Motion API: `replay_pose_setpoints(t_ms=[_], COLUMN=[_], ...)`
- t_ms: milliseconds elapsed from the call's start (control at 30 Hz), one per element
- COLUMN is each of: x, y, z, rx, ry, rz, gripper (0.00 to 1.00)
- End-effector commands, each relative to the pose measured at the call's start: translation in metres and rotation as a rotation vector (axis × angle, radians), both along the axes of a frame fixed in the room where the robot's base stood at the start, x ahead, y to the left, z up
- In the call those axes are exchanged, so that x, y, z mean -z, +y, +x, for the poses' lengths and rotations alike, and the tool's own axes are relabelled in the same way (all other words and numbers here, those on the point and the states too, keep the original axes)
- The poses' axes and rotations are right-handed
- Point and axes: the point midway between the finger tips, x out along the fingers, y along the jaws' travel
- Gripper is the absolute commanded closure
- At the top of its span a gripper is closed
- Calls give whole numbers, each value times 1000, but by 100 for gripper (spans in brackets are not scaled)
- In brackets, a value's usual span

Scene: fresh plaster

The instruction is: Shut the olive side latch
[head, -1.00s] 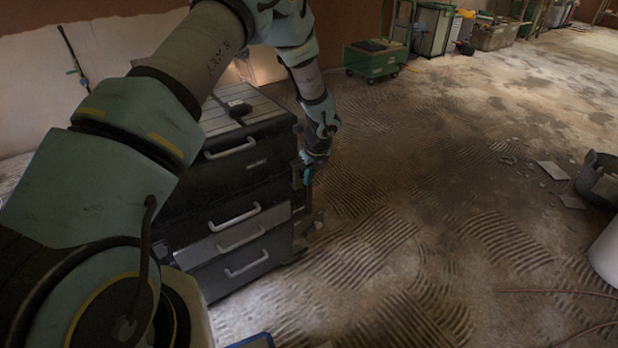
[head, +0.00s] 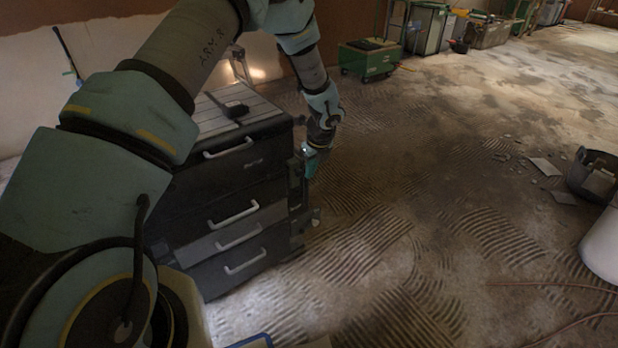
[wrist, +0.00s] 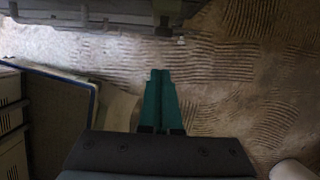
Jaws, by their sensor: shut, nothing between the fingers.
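A dark tool chest (head: 228,190) with several pale-handled drawers stands left of centre in the head view. My gripper (head: 309,168) is at its right side, pointing down, with teal fingers together and empty. Dark fittings (head: 297,190) sit on that side below my fingers; I cannot make out an olive colour or which one is the latch. In the wrist view my shut fingers (wrist: 160,74) point at the floor, just short of a grey edge with a small projecting piece (wrist: 166,14). Whether the latch is open or shut is not clear.
A green wheeled box (head: 368,58) stands behind. A dark bucket (head: 590,172) and a white cylinder (head: 604,248) are at the right. A blue-edged panel (wrist: 62,88) lies left of my fingers in the wrist view. The ridged floor between is mostly clear.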

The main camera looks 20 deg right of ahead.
Motion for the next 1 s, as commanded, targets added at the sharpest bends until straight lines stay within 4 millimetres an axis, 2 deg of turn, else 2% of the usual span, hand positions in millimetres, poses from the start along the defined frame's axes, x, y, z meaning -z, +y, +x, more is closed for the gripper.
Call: replay_pose_setpoints(t_ms=[33,200,400,1000], x=[-12,-42,-62,-67], y=[1,3,5,6], z=[4,14,20,22], rx=[-3,-1,2,-3], ry=[0,2,3,3], rz=[-3,-1,1,2], gripper=[100,100,100,100])
